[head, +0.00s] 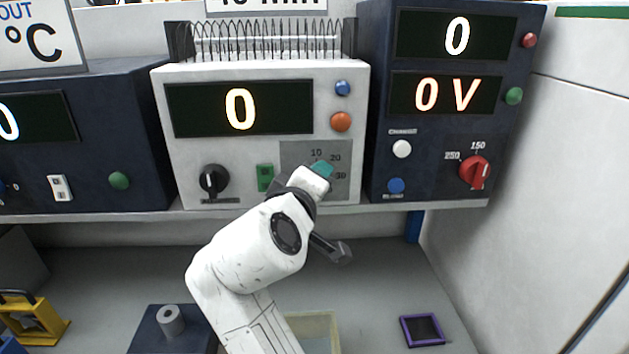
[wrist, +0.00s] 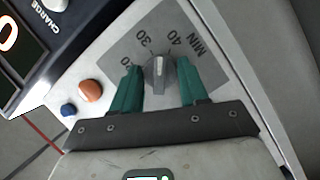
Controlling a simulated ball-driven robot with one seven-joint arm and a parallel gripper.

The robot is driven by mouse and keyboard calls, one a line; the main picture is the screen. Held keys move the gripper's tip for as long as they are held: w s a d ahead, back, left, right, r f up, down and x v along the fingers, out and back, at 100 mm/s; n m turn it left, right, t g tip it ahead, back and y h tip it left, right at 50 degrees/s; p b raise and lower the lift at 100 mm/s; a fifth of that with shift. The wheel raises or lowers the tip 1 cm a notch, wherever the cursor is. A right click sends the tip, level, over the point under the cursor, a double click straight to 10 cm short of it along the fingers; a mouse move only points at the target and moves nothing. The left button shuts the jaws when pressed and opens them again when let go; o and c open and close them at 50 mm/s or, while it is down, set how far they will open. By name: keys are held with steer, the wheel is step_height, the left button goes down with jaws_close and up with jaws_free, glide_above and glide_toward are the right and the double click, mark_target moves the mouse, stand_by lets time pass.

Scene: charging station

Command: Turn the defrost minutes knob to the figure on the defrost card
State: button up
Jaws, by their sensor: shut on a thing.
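The defrost minutes knob (wrist: 158,75) is grey and sits on a grey dial plate (head: 300,158) at the lower right of the white unit's front. In the wrist view, 30 and 40 show beyond the knob, and its pale mark points roughly between them. My gripper (head: 322,169) is at the dial in the head view. Its green fingertips (wrist: 160,88) stand on either side of the knob, shut on it. The head view hides the knob behind my gripper. A white card (head: 265,4) above the unit is cut off by the frame; only the lower part of its figure and MIN shows.
The white unit also has an orange button (head: 341,122), a blue button (head: 343,88), a black knob (head: 214,180) and a green switch (head: 265,177). Its display reads 0. Dark units stand on both sides, the right one with a red knob (head: 475,172).

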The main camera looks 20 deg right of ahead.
steer(key=shift+d+f+m+y, duration=0.1)
steer(key=shift+m+y, duration=0.7)
steer(key=shift+m, duration=0.6)
steer(key=shift+f, duration=0.1)
steer(key=o, duration=1.1)
steer(key=shift+c, duration=0.2)
steer(key=shift+r, duration=0.2)
steer(key=shift+s, duration=0.1)
steer(key=b+v, duration=0.1)
steer(key=v, duration=0.9)
steer(key=shift+s+a+r, duration=0.2)
steer(key=shift+a, duration=0.05)
